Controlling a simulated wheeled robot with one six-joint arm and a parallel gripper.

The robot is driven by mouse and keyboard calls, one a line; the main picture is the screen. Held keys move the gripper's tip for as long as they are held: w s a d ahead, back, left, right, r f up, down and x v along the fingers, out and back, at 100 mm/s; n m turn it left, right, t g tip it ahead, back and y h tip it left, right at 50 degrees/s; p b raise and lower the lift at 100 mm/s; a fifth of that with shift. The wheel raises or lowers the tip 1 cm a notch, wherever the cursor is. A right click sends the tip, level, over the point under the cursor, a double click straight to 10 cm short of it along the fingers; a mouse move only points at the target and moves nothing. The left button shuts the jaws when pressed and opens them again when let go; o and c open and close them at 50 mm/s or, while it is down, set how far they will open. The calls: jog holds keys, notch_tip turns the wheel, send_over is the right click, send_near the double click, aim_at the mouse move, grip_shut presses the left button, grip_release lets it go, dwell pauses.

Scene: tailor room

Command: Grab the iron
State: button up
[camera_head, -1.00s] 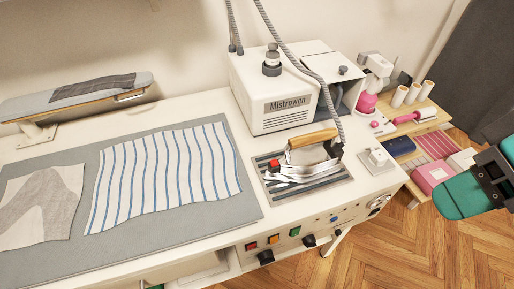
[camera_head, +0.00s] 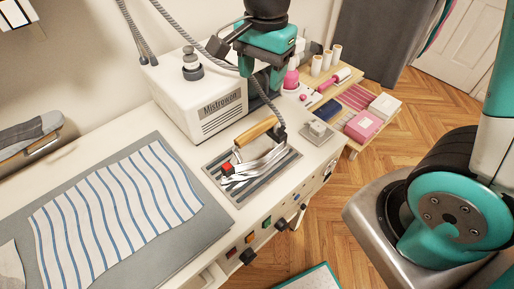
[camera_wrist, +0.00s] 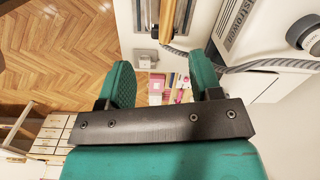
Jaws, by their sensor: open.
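The iron (camera_head: 262,160) has a silver body, a wooden handle (camera_head: 257,131) and a red part on its left side. It rests on a striped metal plate (camera_head: 222,187) on the ironing table, with a grey cord rising from it.
The white Mistrewon box (camera_head: 190,95) stands close to my gripper, with a grey hose (camera_head: 215,52) looping over the table. Striped cloth (camera_head: 115,200) lies on the grey mat at left. A wooden shelf (camera_head: 362,101) holds spools and boxes at the right. Wooden floor lies in front.

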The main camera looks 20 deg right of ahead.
aim_at(258, 127)
jog(key=f+m+p, duration=0.1)
jog(key=f, duration=0.3)
jog(key=w+f+m, duration=0.1)
jog(key=f, duration=0.3)
jog(key=w+f+m+p, duration=0.1)
jog(key=f, duration=0.4)
jog(key=shift+d+h+p, duration=0.3)
jog(key=shift+d+p, duration=0.05)
jog(key=shift+d, duration=0.05)
jog(key=f, duration=0.1)
jog(key=f+p, duration=0.2)
jog(key=f, duration=0.1)
jog(key=shift+a, duration=0.3)
jog(key=shift+w+f, duration=0.1)
jog(key=shift+f, duration=0.65)
jog(key=shift+f, duration=0.25)
grip_shut()
jog(key=shift+w+r, duration=0.1)
